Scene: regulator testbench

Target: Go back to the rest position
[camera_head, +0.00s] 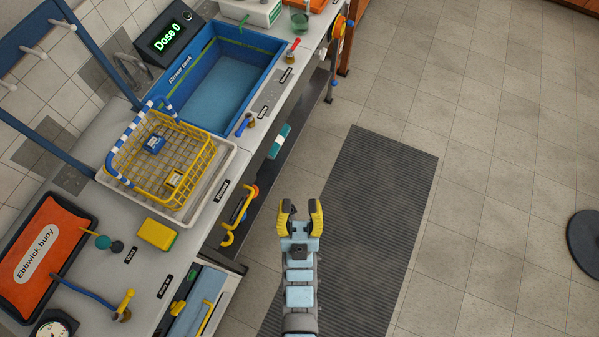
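My gripper (301,216) has yellow and black fingers and a pale blue wrist. Its two fingers stand apart with nothing visible between them. It hangs over the floor, above the left edge of the dark ribbed mat (375,200). It is to the right of the workbench and clear of it in the picture. My arm reaches up from the bottom of the picture. No marker of the rest position shows in view.
A yellow sponge (157,234) and orange tray (44,250) lie nearby.

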